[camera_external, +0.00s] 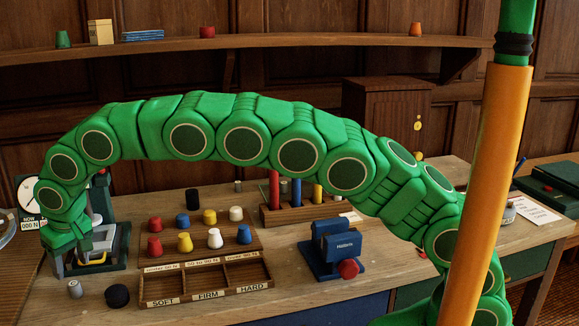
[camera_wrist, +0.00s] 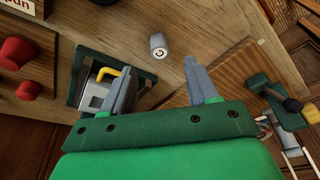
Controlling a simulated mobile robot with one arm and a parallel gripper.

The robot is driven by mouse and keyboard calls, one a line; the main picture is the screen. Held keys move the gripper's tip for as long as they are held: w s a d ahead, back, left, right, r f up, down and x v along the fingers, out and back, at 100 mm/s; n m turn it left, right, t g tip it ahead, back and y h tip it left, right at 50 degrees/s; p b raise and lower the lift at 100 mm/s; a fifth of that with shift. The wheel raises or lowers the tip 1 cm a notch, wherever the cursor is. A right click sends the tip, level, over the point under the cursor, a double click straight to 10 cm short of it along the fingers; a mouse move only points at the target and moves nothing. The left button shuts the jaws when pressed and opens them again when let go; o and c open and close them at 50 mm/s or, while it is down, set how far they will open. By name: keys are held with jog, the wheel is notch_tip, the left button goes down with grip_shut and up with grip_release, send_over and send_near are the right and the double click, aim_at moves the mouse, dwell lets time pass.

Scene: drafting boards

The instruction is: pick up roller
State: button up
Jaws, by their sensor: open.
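I cannot tell for certain which thing is the roller. A small grey cylinder (camera_external: 75,289) stands on the table's front left; in the wrist view the grey cylinder (camera_wrist: 158,46) lies ahead of my fingers, between their lines. A squat black cylinder (camera_external: 117,296) stands to its right. A dark green stand (camera_external: 118,262) with a yellow bent part (camera_external: 92,254) is behind them; in the wrist view the yellow part (camera_wrist: 117,74) shows beside my left finger. My gripper (camera_wrist: 162,85) is open and empty. In the external view, the gripper (camera_external: 66,250) hangs at the stand's left, fingers partly hidden.
A wooden tray (camera_external: 205,290) labelled SOFT, FIRM and HARD stands right of the black cylinder. Several coloured knobs, such as the red one (camera_external: 155,246), stand behind it. A blue device (camera_external: 330,243) is further right. A dial (camera_external: 28,194) stands at far left.

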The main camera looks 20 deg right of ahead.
aim_at(73, 283)
jog(key=shift+x, duration=3.9)
grip_shut()
